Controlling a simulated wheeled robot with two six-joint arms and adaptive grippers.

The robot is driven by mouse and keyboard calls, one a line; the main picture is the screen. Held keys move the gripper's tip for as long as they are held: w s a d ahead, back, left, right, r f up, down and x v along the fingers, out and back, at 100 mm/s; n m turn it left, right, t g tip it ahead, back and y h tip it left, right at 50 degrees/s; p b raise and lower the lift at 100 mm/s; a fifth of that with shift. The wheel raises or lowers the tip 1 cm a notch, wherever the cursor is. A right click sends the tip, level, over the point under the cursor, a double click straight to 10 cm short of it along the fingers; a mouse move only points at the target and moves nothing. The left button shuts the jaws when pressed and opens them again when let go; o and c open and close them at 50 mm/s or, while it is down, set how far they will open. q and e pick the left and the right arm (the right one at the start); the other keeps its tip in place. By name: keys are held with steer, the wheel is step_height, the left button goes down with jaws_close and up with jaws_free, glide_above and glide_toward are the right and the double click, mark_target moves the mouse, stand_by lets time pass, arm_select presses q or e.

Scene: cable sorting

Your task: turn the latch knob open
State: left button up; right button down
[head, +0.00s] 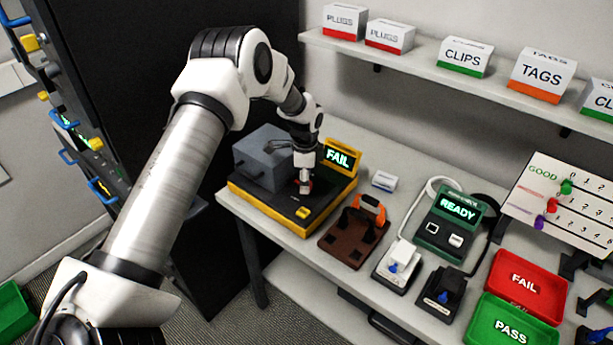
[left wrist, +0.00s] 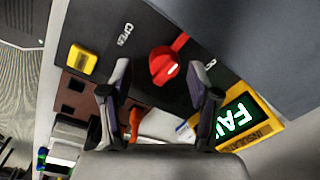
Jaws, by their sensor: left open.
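The latch knob is a red knob (left wrist: 165,66) with a pointer handle on the dark top of the insulation tester (head: 267,201). In the left wrist view its pointer is directed up and right, away from the partly visible "OPEN" lettering at left. My left gripper (left wrist: 160,95) is open, with its fingers on either side of the line to the knob; I cannot tell whether they touch it. In the head view the left gripper (head: 304,188) points down over the knob, mostly covering it. The tester's screen (head: 338,157) reads "FAIL". My right gripper is not in view.
A grey box-shaped cover (head: 266,153) stands on the tester close behind the gripper. A yellow button (head: 303,212) is at its front. A brown fixture with an orange handle (head: 352,233), a green "READY" unit (head: 450,222) and red (head: 525,286) and green (head: 512,322) trays lie to the right.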

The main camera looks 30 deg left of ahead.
arm_select(q)
steer(key=shift+w+f, duration=0.35)
steer(key=shift+f, duration=0.2)
steer(key=shift+w+f, duration=0.3)
steer(key=shift+f, duration=0.2)
steer(key=shift+s+r, duration=0.35)
steer(key=shift+s, duration=0.1)
steer(key=c, duration=1.2)
jaws_close()
steer(key=shift+o, duration=0.2)
jaws_free()
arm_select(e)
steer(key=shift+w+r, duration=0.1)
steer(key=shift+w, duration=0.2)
